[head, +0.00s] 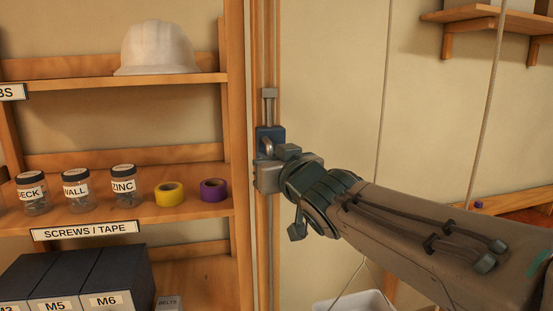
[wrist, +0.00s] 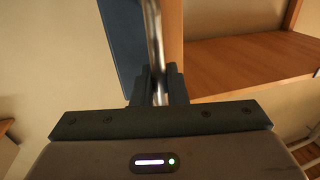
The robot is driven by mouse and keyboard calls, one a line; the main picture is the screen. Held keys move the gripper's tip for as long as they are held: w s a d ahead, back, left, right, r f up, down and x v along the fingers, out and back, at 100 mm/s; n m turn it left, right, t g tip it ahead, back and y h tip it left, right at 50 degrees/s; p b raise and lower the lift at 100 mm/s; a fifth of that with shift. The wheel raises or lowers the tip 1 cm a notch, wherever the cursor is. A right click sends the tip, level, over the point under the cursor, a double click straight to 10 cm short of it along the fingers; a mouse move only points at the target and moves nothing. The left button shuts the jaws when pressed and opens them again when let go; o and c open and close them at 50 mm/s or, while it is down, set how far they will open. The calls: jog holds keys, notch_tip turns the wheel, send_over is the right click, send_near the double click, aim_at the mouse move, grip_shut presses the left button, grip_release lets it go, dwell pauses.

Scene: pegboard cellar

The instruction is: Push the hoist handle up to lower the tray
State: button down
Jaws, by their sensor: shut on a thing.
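The hoist handle (head: 267,147) is a short metal bar on a blue block (head: 277,133) that sits on a vertical wooden post. My gripper (head: 272,158) is at the block and shut on the handle. In the wrist view the shiny handle (wrist: 153,40) runs down between the two dark fingers of my gripper (wrist: 158,88), with the blue block (wrist: 120,42) beside it. A white tray (head: 352,302) shows at the bottom edge of the head view, partly cut off, with thin cords above it.
A wooden shelf unit (head: 236,150) stands close to the left of the post, holding a white helmet (head: 157,50), labelled jars (head: 76,190) and tape rolls (head: 170,194). A wall shelf (head: 480,14) is at upper right. A long cord (head: 488,100) hangs at right.

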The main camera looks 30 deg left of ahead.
jog(key=shift+s+r, duration=0.15)
jog(key=shift+r, duration=0.3)
jog(key=c, duration=1.6)
grip_release()
jog(key=shift+o, duration=0.2)
jog(key=shift+f, duration=0.1)
jog(key=shift+f, duration=0.1)
jog(key=p+v, duration=0.1)
jog(key=v, duration=1.2)
jog(key=shift+s+d+p, duration=0.15)
jog(key=shift+d+p, duration=0.2)
jog(key=shift+p, duration=0.05)
